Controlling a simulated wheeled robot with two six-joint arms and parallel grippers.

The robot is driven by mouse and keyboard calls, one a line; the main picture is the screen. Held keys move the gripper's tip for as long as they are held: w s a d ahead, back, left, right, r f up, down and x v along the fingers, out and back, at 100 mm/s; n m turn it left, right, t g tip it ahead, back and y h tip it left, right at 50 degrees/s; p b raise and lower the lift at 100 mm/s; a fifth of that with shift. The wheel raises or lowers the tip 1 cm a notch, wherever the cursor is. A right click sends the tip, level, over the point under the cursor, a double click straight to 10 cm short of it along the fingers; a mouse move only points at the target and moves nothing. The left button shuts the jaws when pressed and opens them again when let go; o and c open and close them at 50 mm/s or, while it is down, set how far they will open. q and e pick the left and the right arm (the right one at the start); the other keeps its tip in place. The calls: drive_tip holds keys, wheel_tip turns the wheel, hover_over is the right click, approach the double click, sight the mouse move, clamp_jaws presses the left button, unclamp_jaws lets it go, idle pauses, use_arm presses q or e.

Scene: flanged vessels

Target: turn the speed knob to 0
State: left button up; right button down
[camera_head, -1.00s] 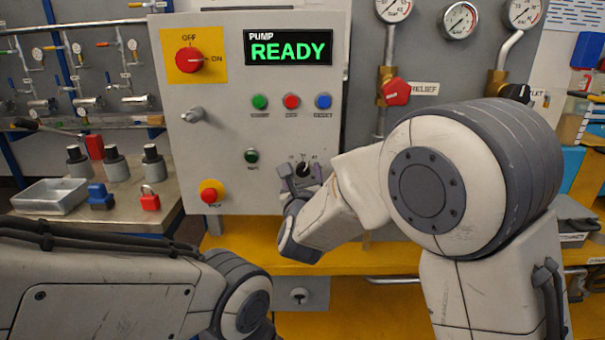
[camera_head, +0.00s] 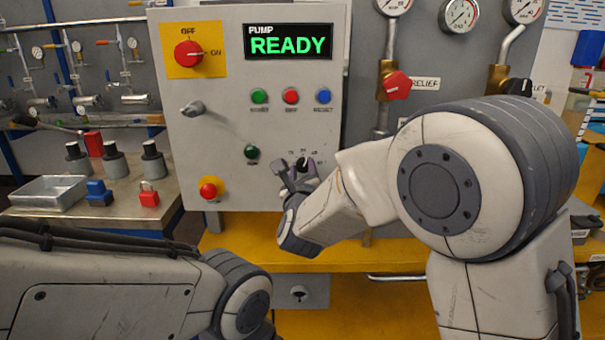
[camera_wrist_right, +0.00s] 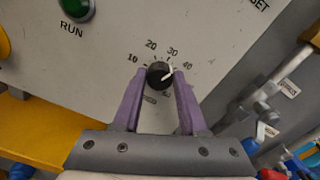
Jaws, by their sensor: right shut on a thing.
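The speed knob (camera_wrist_right: 159,75) is black and round with a white pointer line, on the grey pump panel (camera_head: 225,130). In the right wrist view its pointer slants up and right, toward the part of the scale between 30 and 40. The marks 10, 20, 30 and 40 show around it; the lower marks are partly hidden by the fingers. My right gripper (camera_wrist_right: 159,76) has its purple fingers on either side of the knob and is shut on it. In the head view the right gripper (camera_head: 298,173) is at the knob, small and partly covering it. My left gripper is out of view.
A green RUN button (camera_wrist_right: 76,8) is above left of the knob. Green, red and blue buttons (camera_head: 291,96), a red OFF/ON switch (camera_head: 188,54) and a red stop button (camera_head: 210,188) are on the panel. The display (camera_head: 288,42) reads PUMP READY. A yellow ledge (camera_head: 380,258) runs below.

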drive_tip(key=n+b, duration=0.2)
drive_tip(key=n, duration=0.1)
drive_tip(key=shift+a+f+n, duration=0.1)
drive_tip(key=shift+f+n, duration=0.05)
drive_tip(key=shift+n, duration=0.15)
drive_tip(key=n+b, duration=0.1)
drive_tip(key=n, duration=0.2)
drive_tip(key=shift+n, duration=0.3)
drive_tip(key=n, duration=0.3)
drive_tip(key=shift+n, duration=0.4)
drive_tip(key=n, duration=0.4)
drive_tip(key=n+p, duration=0.1)
drive_tip(key=n, duration=0.3)
drive_tip(key=n+p, duration=0.2)
drive_tip(key=n, duration=0.2)
drive_tip(key=shift+n, duration=0.3)
drive_tip(key=n+p, duration=0.2)
drive_tip(key=n, duration=0.2)
drive_tip(key=shift+n+p, duration=0.3)
drive_tip(key=shift+p, duration=0.05)
drive_tip(key=shift+f+n+p, duration=0.1)
drive_tip(key=shift+n+p, duration=0.9)
drive_tip(key=shift+n, duration=0.9)
